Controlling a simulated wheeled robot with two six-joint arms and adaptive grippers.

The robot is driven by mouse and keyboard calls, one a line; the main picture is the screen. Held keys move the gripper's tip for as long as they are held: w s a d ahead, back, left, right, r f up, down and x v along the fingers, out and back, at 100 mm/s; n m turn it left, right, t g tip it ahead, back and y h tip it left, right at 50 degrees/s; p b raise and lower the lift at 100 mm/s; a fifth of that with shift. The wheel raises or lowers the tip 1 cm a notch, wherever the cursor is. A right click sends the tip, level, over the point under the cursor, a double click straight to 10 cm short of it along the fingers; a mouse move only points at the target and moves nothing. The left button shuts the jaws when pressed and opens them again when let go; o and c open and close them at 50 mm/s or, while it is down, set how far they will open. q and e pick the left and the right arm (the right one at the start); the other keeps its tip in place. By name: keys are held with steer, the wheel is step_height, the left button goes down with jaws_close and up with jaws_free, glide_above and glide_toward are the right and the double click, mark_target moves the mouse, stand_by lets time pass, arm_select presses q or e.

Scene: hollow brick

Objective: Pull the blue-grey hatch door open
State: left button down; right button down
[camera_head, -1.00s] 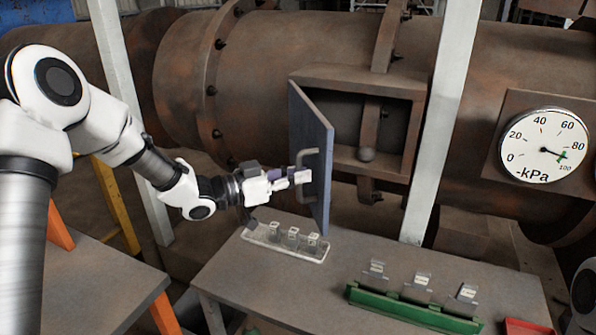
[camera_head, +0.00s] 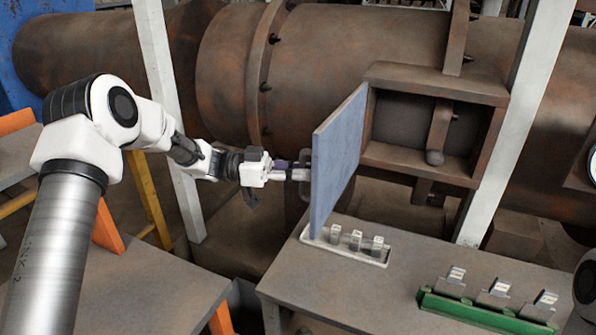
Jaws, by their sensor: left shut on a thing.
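The blue-grey hatch door (camera_head: 338,160) stands swung out from its rusty box-like frame (camera_head: 485,150), attached at the frame's left side. Its broad inner face is towards the camera, and the opening is uncovered. The handle (camera_head: 306,176) is on the door's far left face, partly hidden behind the door's edge. My left gripper (camera_head: 298,174) reaches in from the left and is shut on the handle; its fingertips are partly hidden. My right gripper is not in view.
A grey table (camera_head: 400,290) stands below the door. It carries a pale tray (camera_head: 320,244) with small metal pieces near the door's lower edge, and a green rack (camera_head: 480,312) at right. White posts (camera_head: 500,170) stand at both sides.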

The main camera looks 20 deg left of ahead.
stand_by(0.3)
arm_select(q)
steer(key=c, duration=1.2)
jaws_free()
steer(key=shift+w, duration=0.2)
steer(key=v, duration=1.1)
steer(key=shift+a, duration=0.4)
